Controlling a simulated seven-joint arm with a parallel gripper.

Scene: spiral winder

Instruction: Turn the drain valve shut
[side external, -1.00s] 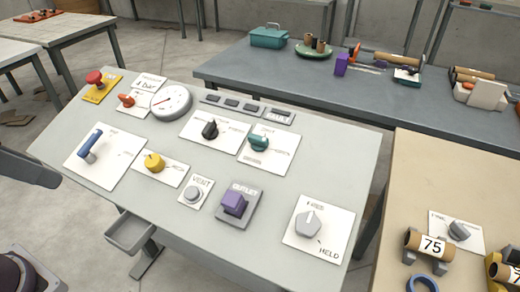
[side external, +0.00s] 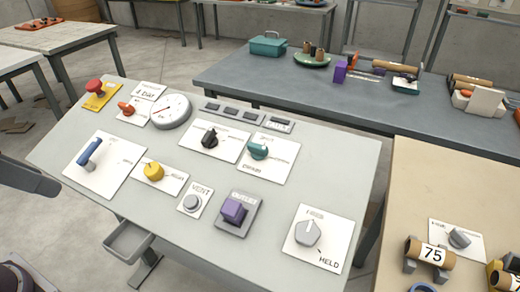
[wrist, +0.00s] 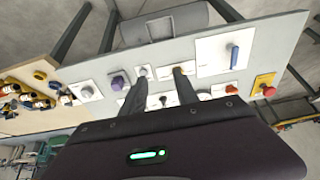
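The drain valve's label is not clearly legible, so I cannot tell for certain which control it is. Candidates on the sloping grey panel (side external: 285,180) include a teal knob (side external: 258,149), a black knob (side external: 210,138), a yellow knob (side external: 153,172), a blue lever (side external: 89,153) and a small orange handle (side external: 127,108). In the wrist view, my gripper (wrist: 158,80) has its two dark fingers apart above the panel, with nothing held between them. The blue lever (wrist: 234,57) is right of the fingers. The gripper body hides part of the panel's far row.
The panel also carries a purple block (side external: 233,211), a grey button marked VENT (side external: 191,203), a grey knob (side external: 307,233), a gauge (side external: 171,111) and a red mushroom button (side external: 95,88). A tan table (side external: 430,190) stands at right, a dark bench (side external: 300,85) behind.

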